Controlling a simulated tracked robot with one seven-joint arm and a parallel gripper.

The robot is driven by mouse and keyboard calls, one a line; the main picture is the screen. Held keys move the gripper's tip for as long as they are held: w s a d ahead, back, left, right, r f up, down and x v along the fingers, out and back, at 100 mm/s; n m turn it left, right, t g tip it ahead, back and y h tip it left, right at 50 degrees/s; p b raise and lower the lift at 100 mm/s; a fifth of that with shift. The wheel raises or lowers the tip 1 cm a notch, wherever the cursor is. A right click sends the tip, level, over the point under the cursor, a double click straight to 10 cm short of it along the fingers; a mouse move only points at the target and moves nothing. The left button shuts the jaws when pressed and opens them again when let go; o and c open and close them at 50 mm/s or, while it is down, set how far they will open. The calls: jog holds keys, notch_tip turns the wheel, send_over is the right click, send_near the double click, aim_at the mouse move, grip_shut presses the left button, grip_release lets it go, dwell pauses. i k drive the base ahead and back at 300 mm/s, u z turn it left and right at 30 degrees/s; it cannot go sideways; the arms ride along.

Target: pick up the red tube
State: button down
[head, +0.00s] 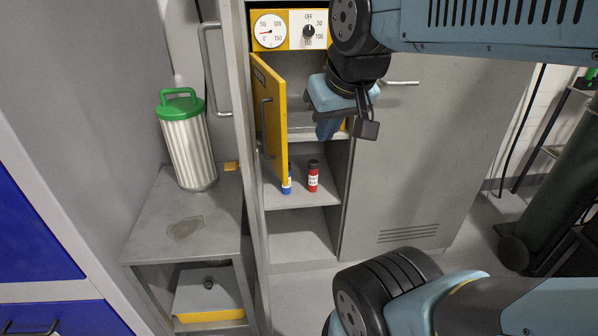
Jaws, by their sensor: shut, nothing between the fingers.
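The red tube (313,178) stands upright on a shelf inside the grey cabinet. It has a dark cap and a white band. A blue tube (287,186) stands just left of it, mostly hidden by the open yellow door (270,120). My gripper (327,130) is in front of the cabinet opening, above the red tube in the picture and apart from it. Its fingers are shut with nothing between them. They point downward, and my arm hides part of the upper compartment.
The yellow door stands open left of the tubes. A dial panel (288,30) is above. A silver canister with a green lid (188,140) stands on a grey bench (150,225) at left. The closed grey door (430,160) is right of the opening.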

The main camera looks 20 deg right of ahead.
aim_at(313, 164)
jog(key=u, duration=0.4)
jog(key=i, duration=0.2)
jog(key=u, duration=3)
jog(key=k, duration=1.65)
jog(key=z, duration=0.7)
